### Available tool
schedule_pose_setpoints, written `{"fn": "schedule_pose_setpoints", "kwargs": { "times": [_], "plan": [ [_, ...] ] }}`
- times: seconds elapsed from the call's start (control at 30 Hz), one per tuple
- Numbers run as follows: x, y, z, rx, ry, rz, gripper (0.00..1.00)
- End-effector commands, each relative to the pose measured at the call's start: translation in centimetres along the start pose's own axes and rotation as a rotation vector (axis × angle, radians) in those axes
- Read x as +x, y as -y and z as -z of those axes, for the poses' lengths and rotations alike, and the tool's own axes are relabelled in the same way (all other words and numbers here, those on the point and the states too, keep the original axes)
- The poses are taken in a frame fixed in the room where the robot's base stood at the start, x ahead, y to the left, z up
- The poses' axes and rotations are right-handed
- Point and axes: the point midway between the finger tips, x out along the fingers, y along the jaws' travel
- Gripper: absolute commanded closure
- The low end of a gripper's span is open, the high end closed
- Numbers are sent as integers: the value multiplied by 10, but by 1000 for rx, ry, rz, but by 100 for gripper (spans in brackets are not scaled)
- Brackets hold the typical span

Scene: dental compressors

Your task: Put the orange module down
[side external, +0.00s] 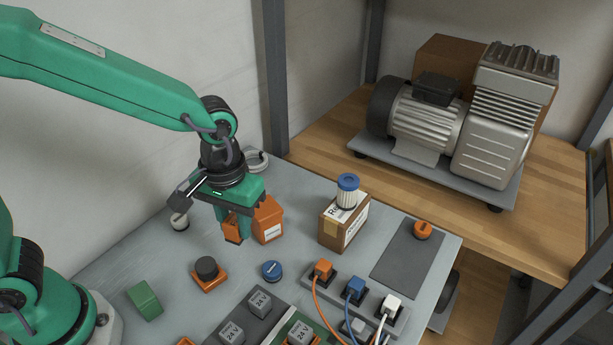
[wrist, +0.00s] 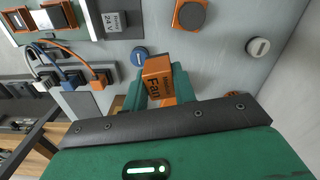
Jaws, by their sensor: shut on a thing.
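The orange module (wrist: 157,78), with the word "Fan" on its label, is held between the two green fingers of my gripper (wrist: 160,92) in the wrist view. In the side view the orange module (side external: 230,228) shows partly, with a green finger of my gripper (side external: 233,238) covering some of it. My gripper points down over the grey table (side external: 130,262). I cannot tell whether the module's underside touches the table.
An orange box (side external: 268,220) with a white label stands close behind my gripper. A blue knob (side external: 271,271), a black knob on an orange base (side external: 207,272) and a green block (side external: 145,300) lie nearer. A carton (side external: 343,222) and a cabled socket strip (side external: 340,292) are to the right.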

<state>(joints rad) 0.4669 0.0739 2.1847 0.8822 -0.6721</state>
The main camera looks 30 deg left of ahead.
Motion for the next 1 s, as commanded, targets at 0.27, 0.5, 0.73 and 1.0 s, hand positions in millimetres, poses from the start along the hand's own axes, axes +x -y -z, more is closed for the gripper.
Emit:
{"fn": "schedule_pose_setpoints", "kwargs": {
  "times": [0.27, 0.5, 0.73, 1.0],
  "plan": [
    [-9, -61, 25, 43, 1, 1, 96],
    [-12, -115, 39, 78, 1, 1, 96],
    [-12, -167, 44, 110, 0, 0, 96],
    [-8, -228, 41, 149, 1, 1, 96]
  ]
}}
